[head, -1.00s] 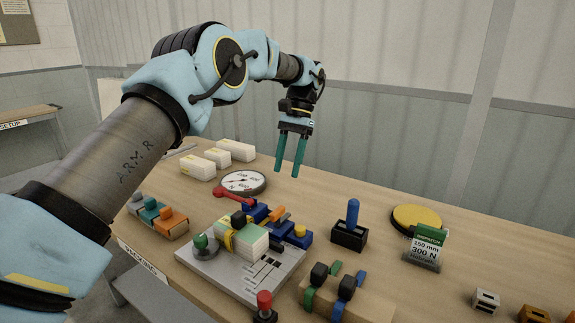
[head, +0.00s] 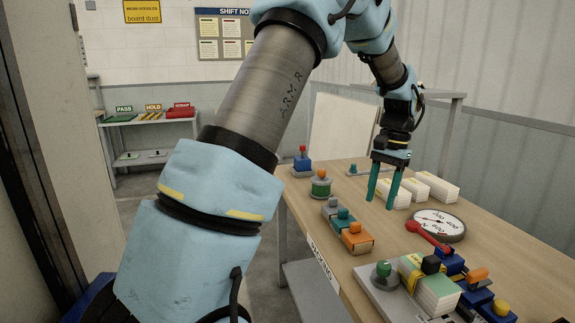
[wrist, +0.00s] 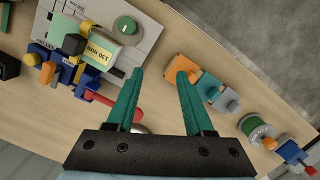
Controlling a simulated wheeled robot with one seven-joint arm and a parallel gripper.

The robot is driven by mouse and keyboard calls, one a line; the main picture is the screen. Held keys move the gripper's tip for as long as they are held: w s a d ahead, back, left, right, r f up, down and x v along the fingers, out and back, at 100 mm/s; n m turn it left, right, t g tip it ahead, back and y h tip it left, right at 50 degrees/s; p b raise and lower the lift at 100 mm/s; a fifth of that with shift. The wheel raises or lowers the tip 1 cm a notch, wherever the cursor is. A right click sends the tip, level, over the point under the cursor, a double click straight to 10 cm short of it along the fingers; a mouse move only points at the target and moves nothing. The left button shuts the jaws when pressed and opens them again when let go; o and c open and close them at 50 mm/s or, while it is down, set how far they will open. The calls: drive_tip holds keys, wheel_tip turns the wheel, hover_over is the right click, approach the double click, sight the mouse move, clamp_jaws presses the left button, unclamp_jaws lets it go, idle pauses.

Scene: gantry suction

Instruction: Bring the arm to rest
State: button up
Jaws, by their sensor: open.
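My gripper (head: 383,186) hangs from my blue arm above the table, its two green fingers pointing down. It is open, with nothing between the fingers. In the head view it shows in front of the white blocks (head: 435,188) and to the left of the round dial (head: 437,225). In the wrist view the open fingers (wrist: 158,73) show above bare wood, between the grey plate (wrist: 150,32) on the left and the orange, teal and grey blocks (wrist: 208,86) on the right. My arm reaches across the upper part of the head view.
The wooden table (head: 310,209) carries the red-handled tool (head: 428,236), a green spool (head: 321,184) and a blue block with a red knob (head: 302,160). A shelf with PASS, HOLD and SCRAP trays (head: 150,117) stands at the back left. Open floor lies between.

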drive_tip(key=s+a+f+n+t+h, duration=0.15)
drive_tip(key=a+n, duration=0.25)
drive_tip(key=a, duration=1.4)
drive_tip(key=s+a+f+n+t, duration=0.1)
drive_tip(key=s+a+n, duration=0.3)
drive_tip(key=s+a, duration=0.5)
drive_tip(key=a+f, duration=0.1)
drive_tip(key=a, duration=0.2)
drive_tip(key=shift+s, duration=0.25)
